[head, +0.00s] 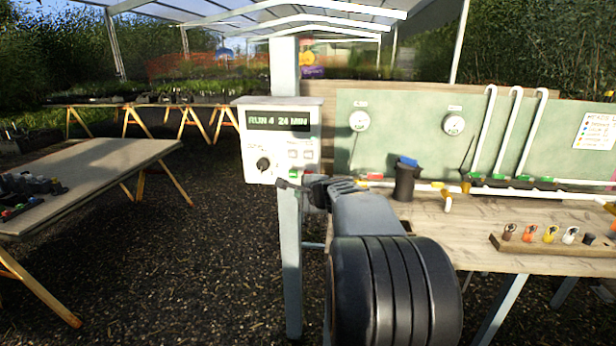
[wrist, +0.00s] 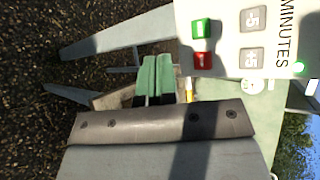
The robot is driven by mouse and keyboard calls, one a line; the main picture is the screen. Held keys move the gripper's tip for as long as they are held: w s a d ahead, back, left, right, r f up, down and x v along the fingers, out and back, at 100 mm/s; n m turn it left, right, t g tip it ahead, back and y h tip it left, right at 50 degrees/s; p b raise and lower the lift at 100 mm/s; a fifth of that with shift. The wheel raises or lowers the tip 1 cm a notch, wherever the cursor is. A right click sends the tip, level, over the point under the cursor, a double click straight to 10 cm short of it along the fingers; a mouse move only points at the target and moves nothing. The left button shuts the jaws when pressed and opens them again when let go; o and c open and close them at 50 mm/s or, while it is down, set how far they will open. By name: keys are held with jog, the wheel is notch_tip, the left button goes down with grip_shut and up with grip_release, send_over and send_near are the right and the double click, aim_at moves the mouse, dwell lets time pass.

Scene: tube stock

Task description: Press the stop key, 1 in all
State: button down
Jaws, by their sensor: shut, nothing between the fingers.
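A white control box (head: 278,141) stands on a post, its display reading "RUN 4 24 MIN". It has a dark knob (head: 263,164) and several small keys. In the wrist view, where the box appears turned sideways, a green key (wrist: 201,28) sits beside a red key (wrist: 203,61), likely the stop key. Two grey keys (wrist: 252,38) are near them. My gripper (head: 287,184) is just below the box's lower edge in the head view. Its green-padded fingers (wrist: 157,60) are shut and empty, left of the red key in the wrist view, apart from it in the picture. The red key is not clear in the head view.
A wooden bench (head: 450,236) with a green back panel (head: 400,130), white pipes and a dark cup (head: 404,182) lies right of the box. Another table (head: 90,180) stands left. Gravel floor between is open.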

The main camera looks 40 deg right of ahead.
jog(key=w+d+p, duration=0.3)
jog(key=w+d, duration=0.2)
jog(key=w, duration=0.1)
jog(key=shift+d, duration=0.3)
jog(key=shift+w+d, duration=0.1)
jog(key=shift+d, duration=0.05)
dwell(2.0)
jog(key=shift+w+d, duration=0.15)
jog(key=shift+d, duration=0.05)
jog(key=shift+w+d, duration=0.25)
dwell(0.9)
jog(key=shift+a, duration=0.1)
jog(key=shift+s+a+b, duration=0.45)
jog(key=shift+s+b, duration=0.1)
dwell(0.4)
jog(key=shift+s+a+b, duration=1.25)
jog(key=shift+s+a, duration=0.5)
jog(key=shift+s, duration=0.05)
